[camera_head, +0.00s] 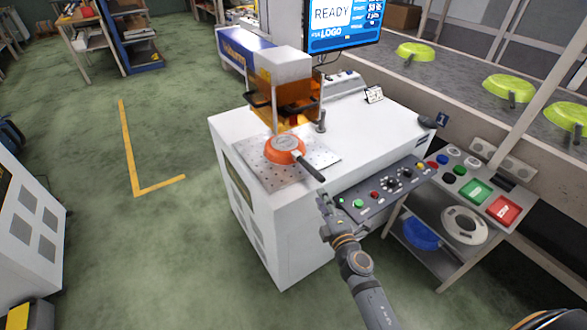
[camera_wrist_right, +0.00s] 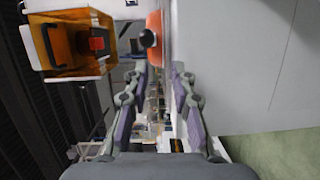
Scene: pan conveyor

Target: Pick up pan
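An orange pan (camera_head: 280,152) with a pale disc on its face and a dark handle (camera_head: 312,172) lies on the perforated metal plate (camera_head: 262,176) of the white machine. Its handle points down and right, towards my right gripper (camera_head: 325,199). In the right wrist view the orange pan (camera_wrist_right: 155,22) shows edge-on, with the round black end of its handle (camera_wrist_right: 147,38) just beyond the fingertips. My right gripper (camera_wrist_right: 158,76) is open and empty, its two fingers apart. It does not touch the handle. My left gripper is not in view.
An orange-windowed laser head (camera_head: 285,82) stands just behind the pan. A button panel (camera_head: 385,190) runs along the machine's front right edge, near my right gripper. Several green pans (camera_head: 415,51) sit on the conveyor at the back right. Green floor at left is mostly clear.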

